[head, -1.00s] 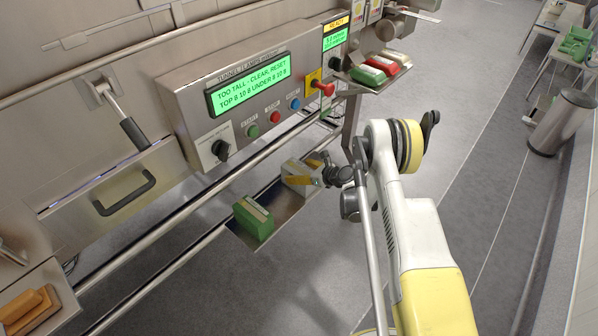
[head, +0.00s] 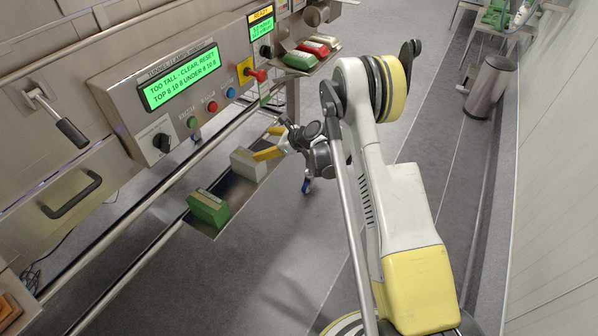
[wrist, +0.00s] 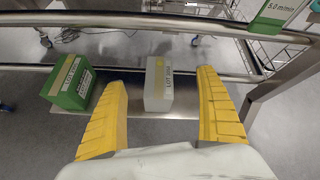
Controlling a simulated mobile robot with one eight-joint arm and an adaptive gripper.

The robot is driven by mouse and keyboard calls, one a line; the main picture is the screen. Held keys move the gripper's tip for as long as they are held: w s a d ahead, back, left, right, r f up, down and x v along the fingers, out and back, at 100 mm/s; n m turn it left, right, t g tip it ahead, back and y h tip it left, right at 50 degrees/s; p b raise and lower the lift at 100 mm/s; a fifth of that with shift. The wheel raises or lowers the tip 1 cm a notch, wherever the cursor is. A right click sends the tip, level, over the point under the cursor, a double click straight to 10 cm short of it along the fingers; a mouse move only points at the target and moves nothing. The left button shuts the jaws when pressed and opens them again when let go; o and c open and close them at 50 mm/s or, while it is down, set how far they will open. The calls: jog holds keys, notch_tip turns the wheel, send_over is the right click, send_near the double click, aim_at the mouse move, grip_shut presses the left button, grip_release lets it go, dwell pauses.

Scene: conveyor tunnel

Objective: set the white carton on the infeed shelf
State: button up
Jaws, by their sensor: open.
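The white carton (head: 248,164) stands on a low metal shelf (head: 238,189) beside the rails, with a label on its top. It also shows in the wrist view (wrist: 159,88), upright between and just beyond my finger ends. My gripper (head: 269,143) is open, its yellow fingers at the carton's right side in the head view. In the wrist view, the fingers of my gripper (wrist: 162,76) spread to either side with gaps to the carton. Nothing is held. I cannot read a sign naming the shelf.
A green carton (head: 208,208) stands on the same shelf, left of the white one. Steel rails (wrist: 150,69) run behind the cartons. A control panel (head: 180,80) reads "TOO TALL - CLEAR, RESET". Another shelf (head: 312,62) holds green, red and pale packs.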

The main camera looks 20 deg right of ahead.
jog(key=s+a+r+n+g+h, duration=0.1)
jog(key=s+a+r+n+h, duration=0.1)
jog(key=s+r+n, duration=0.75)
jog(key=s+a+r+n+g+h, duration=0.1)
jog(key=s+r+n, duration=0.3)
jog(key=r, duration=1)
jog(key=s+d+r+n+h, duration=0.1)
jog(key=s+n, duration=0.5)
jog(key=s, duration=0.8)
jog(key=s+d+r+n+h, duration=0.1)
jog(key=s+n, duration=0.5)
jog(key=s, duration=0.8)
jog(key=shift+r+h, duration=0.5)
jog(key=shift+h, duration=0.4)
